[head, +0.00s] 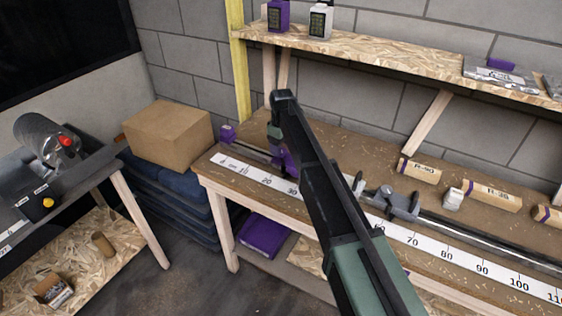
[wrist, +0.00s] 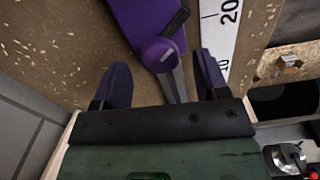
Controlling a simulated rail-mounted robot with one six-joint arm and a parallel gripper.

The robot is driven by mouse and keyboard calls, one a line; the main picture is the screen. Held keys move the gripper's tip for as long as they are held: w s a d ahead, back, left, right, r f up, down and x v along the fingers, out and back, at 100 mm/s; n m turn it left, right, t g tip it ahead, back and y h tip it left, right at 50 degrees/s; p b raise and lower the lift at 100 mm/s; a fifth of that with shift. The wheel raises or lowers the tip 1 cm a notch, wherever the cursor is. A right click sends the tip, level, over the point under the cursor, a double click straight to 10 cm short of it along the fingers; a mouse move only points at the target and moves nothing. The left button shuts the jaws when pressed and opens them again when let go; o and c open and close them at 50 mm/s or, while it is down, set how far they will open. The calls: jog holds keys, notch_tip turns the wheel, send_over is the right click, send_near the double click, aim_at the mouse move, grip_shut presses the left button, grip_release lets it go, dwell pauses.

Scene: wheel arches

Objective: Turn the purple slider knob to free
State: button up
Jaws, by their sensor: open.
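The purple slider shows at the top middle of the wrist view (wrist: 140,20), on a metal rail beside the white ruler. Its round purple knob (wrist: 160,55) has a pale mark on top. My gripper (wrist: 163,82) is open, with one dark purple finger to the left and one to the right of the knob in that picture. I see no contact, and the height gap is unclear. In the head view my gripper (head: 280,150) is low over the bench's left part. Purple parts there are mostly behind my arm, so slider and fingers are hard to tell apart.
The workbench (head: 335,140) carries a numbered ruler (head: 480,268), a grey clamp-like fixture (head: 393,200) and cardboard tubes (head: 490,195). A shelf (head: 400,60) runs above the back. A cardboard box (head: 168,135) stands left of the bench.

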notch_tip(320, 180, down, 2)
jog(key=shift+f+b, duration=0.1)
jog(key=shift+b, duration=0.3)
jog(key=c, duration=0.9)
jog(key=shift+m, duration=0.4)
jog(key=m, duration=0.3)
jog(key=shift+m, duration=2.1)
